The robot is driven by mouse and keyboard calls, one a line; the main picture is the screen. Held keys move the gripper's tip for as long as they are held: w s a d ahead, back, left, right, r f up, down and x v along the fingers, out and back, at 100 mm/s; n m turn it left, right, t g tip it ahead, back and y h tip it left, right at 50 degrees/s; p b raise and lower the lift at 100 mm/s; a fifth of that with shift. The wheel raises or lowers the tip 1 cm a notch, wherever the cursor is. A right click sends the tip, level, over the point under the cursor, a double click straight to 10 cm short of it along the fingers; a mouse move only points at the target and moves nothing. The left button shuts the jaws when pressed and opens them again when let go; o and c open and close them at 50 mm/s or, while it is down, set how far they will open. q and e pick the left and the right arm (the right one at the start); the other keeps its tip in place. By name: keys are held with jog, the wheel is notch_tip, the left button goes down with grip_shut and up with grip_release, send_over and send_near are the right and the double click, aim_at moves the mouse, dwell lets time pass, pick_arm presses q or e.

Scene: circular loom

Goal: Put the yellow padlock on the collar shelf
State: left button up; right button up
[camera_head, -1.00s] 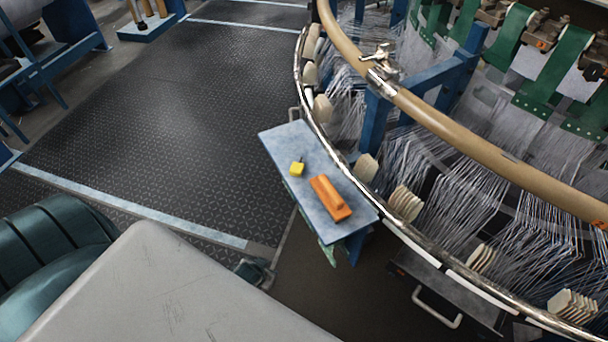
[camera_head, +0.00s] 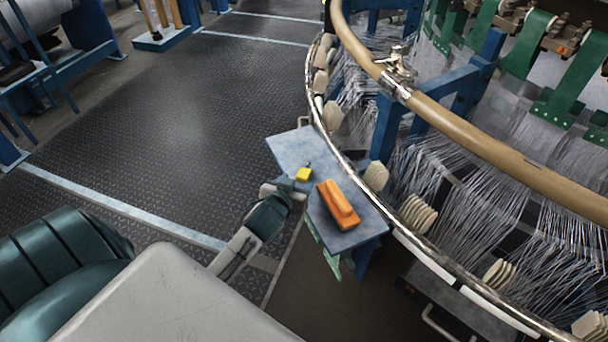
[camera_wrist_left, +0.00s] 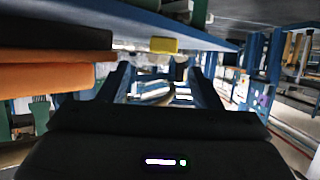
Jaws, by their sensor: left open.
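The yellow padlock (camera_head: 304,174) lies on the small blue-grey table (camera_head: 291,145), with its dark shackle toward the back. It also shows in the left wrist view (camera_wrist_left: 163,45), a little above picture centre and ahead of the gripper. My left gripper (camera_head: 288,186) is open and empty, low at the table's left edge, just left of the padlock and apart from it. My right gripper is out of view. I cannot tell which part of the scene is the collar shelf.
An orange tool with a raised handle (camera_head: 337,205) lies on the table just right of the padlock. The loom's metal rim (camera_head: 345,163) curves close along the table's right side, with threads behind it. The patterned floor (camera_head: 190,120) left of the table is clear.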

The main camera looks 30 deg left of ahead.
aim_at(304, 172)
pick_arm(q)
jog(key=x, duration=0.6)
jog(key=shift+s+a+f, duration=0.1)
jog(key=shift+a, duration=0.05)
jog(key=c, duration=1.2)
jog(key=shift+o, duration=0.2)
